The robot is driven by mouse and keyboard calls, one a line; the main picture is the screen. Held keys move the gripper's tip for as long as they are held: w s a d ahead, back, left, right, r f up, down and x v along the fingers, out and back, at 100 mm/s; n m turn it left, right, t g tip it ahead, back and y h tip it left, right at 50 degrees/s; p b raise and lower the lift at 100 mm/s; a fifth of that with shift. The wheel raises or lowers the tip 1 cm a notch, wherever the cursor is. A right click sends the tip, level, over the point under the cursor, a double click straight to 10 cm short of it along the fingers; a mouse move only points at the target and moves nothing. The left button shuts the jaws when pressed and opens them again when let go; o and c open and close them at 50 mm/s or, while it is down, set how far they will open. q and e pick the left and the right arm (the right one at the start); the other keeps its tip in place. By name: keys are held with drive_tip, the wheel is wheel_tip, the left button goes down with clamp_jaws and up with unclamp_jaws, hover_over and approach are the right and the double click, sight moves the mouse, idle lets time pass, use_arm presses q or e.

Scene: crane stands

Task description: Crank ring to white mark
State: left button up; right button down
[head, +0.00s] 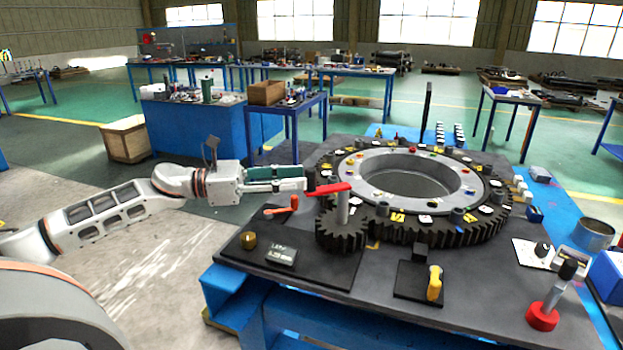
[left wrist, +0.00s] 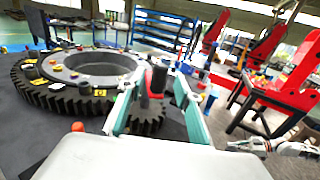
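The large dark gear ring (head: 455,234) lies flat on the bench, with a grey inner ring (head: 365,192) and several white and yellow tags on top. Which tag is the white mark I cannot tell. A small pinion (head: 342,235) meshes at its near left, with a red crank arm (head: 334,189) on its post. My left gripper (head: 306,180) is level at the crank's outer end. In the left wrist view, its fingers (left wrist: 160,82) stand apart on both sides of the dark crank handle (left wrist: 158,77), with gaps visible. My right gripper (left wrist: 240,146) appears small at the right edge there.
The black bench top (head: 300,309) also carries an orange-handled lever (head: 283,208), a brass knob (head: 248,240), a yellow handle (head: 434,283) and a red-based joystick (head: 543,316). A black upright (head: 427,110) stands behind the ring. Blue tables stand farther back.

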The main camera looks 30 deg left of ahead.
sight(310, 176)
use_arm(q)
drive_tip(key=shift+b+x, duration=0.4)
drive_tip(key=shift+x, duration=1.7)
drive_tip(key=shift+w, duration=0.1)
use_arm(e)
drive_tip(key=shift+w+r, duration=0.15)
drive_tip(key=shift+w, duration=0.55)
drive_tip(key=shift+s, duration=0.25)
use_arm(q)
clamp_jaws()
use_arm(e)
drive_tip(key=shift+s, duration=0.15)
